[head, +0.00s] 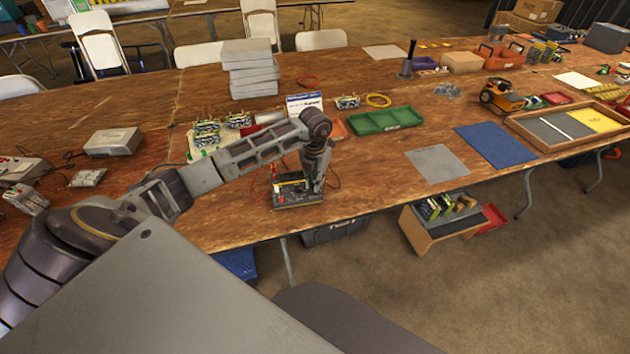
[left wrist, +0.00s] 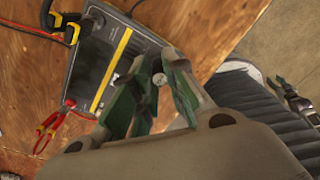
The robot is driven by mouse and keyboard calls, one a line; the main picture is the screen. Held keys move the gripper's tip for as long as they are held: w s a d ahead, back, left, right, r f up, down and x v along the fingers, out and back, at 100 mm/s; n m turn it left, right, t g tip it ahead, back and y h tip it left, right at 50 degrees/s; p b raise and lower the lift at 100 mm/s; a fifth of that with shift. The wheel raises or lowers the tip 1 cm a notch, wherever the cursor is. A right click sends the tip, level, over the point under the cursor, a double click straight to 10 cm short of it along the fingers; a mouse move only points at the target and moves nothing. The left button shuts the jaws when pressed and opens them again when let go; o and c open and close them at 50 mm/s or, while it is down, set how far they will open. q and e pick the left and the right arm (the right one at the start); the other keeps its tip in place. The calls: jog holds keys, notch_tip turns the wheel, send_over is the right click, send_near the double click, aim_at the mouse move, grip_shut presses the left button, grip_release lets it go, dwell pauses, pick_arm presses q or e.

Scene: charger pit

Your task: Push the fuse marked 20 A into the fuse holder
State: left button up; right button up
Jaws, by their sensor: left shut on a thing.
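My left gripper (head: 318,184) points down at the right end of a dark charger (head: 292,199) near the table's front edge. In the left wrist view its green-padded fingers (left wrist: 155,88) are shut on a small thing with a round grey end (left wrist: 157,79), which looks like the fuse. Its 20 A marking cannot be read. The charger (left wrist: 88,72), dark with a yellow stripe, lies just beyond the fingertips. I cannot make out the fuse holder; the fingers may hide it. I cannot tell whether the fuse touches the charger. My right gripper is not in view.
A green tray (head: 385,120), a grey mat (head: 437,165) and a blue mat (head: 496,145) lie to the right. Stacked grey boxes (head: 250,70) stand behind.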

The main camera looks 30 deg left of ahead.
pick_arm(q)
jog(key=shift+f+b, duration=0.55)
jog(key=shift+f, duration=0.3)
dwell(2.2)
jog(key=o, duration=0.8)
jog(key=shift+o, duration=0.9)
jog(key=shift+r, duration=0.1)
jog(key=shift+r+p, duration=2.35)
jog(key=shift+r, duration=1.3)
